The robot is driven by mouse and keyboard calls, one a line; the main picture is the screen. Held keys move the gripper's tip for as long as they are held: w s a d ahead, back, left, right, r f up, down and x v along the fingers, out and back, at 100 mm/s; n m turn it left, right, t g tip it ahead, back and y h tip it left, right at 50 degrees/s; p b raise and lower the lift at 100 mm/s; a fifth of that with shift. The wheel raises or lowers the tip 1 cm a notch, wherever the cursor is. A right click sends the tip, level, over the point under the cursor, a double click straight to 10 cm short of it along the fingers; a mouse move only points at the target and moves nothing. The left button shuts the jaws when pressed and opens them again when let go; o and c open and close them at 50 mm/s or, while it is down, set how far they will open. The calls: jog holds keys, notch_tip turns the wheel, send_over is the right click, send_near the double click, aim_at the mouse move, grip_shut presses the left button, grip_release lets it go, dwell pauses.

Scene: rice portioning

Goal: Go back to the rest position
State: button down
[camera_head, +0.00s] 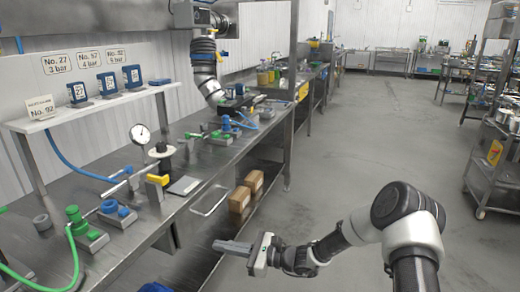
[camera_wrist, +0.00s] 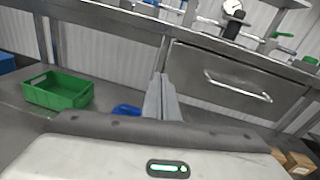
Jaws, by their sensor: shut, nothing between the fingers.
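My gripper (camera_head: 232,246) is shut and empty at the end of my outstretched arm in the head view. It is in the air beside the front edge of the steel workbench (camera_head: 205,181), apart from it. In the wrist view the closed fingers of my gripper (camera_wrist: 161,92) point toward the underside of the bench and its drawer (camera_wrist: 234,83). Nothing is between the fingers.
A gauge (camera_head: 140,134), valves and hoses stand on the bench. Cardboard boxes (camera_head: 239,199) and a green crate (camera_wrist: 58,90) are under it. A shelving rack (camera_head: 487,150) stands at the right. The grey floor (camera_head: 375,130) between is clear.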

jog(key=s+d+r+n+g+h, duration=0.5)
jog(key=s+r+n+h, duration=0.1)
jog(key=s+r+n, duration=0.55)
jog(key=s+d+r+n+t+h, duration=0.3)
jog(key=s+d+r+n+h, duration=0.15)
jog(key=s+d+r, duration=0.4)
jog(key=s+d+r+n+t+h, duration=0.3)
jog(key=s+d+r+h, duration=0.25)
jog(key=s+d, duration=0.6)
notch_tip(320, 180, up, 22)
jog(key=w+d+p, duration=0.1)
jog(key=d+p, duration=0.2)
jog(key=p, duration=1.9)
jog(key=shift+w+h, duration=0.3)
jog(key=shift+w, duration=0.1)
jog(key=shift+a+n, duration=0.2)
jog(key=shift+n, duration=0.1)
